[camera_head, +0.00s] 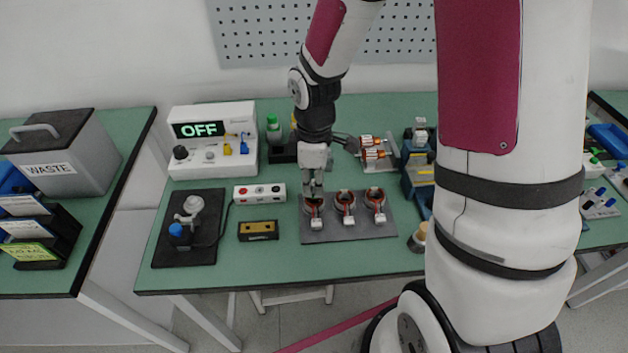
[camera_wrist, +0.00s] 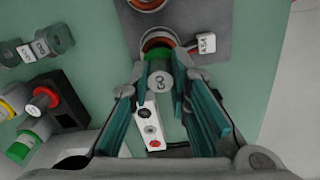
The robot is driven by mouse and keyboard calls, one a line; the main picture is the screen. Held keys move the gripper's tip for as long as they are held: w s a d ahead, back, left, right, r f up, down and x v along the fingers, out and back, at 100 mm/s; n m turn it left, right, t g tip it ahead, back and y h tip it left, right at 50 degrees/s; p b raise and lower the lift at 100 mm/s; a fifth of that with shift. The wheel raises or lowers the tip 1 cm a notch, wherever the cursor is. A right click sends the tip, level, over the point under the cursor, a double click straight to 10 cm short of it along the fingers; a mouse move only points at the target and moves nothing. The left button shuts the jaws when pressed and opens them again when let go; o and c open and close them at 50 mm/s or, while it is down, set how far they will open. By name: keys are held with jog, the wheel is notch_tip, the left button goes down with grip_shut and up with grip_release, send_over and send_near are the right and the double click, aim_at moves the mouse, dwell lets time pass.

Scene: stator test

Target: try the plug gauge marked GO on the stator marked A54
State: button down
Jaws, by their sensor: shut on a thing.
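My gripper (camera_wrist: 165,105) is shut on the plug gauge marked GO (camera_wrist: 160,82), a grey cylinder with a green band. In the head view my gripper (camera_head: 313,185) points down over the leftmost of three stators. That stator (camera_wrist: 158,40), a ring with copper-coloured windings, has a white tag reading A54 (camera_wrist: 206,43). It also shows in the head view (camera_head: 314,211). The gauge's far end is at the stator's opening in the wrist view. I cannot tell whether it is inside the bore or just above it.
The stators sit on a grey mat (camera_head: 350,230); two others (camera_head: 345,204) stand to the right. A white button box (camera_head: 260,193) and a black-and-yellow block (camera_head: 258,231) lie left. A tester showing OFF (camera_head: 212,140) stands behind. A black stand with a red-banded piece (camera_wrist: 45,97) is nearby.

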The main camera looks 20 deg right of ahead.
jog(key=shift+f, duration=1)
dwell(2.8)
jog(key=shift+r, duration=0.2)
dwell(0.9)
jog(key=shift+r+p, duration=0.35)
jog(key=shift+r+p, duration=0.35)
jog(key=shift+r, duration=0.05)
jog(key=shift+r+p, duration=0.3)
jog(key=shift+r, duration=0.05)
jog(key=shift+r+p, duration=0.65)
jog(key=shift+r, duration=0.2)
dwell(0.7)
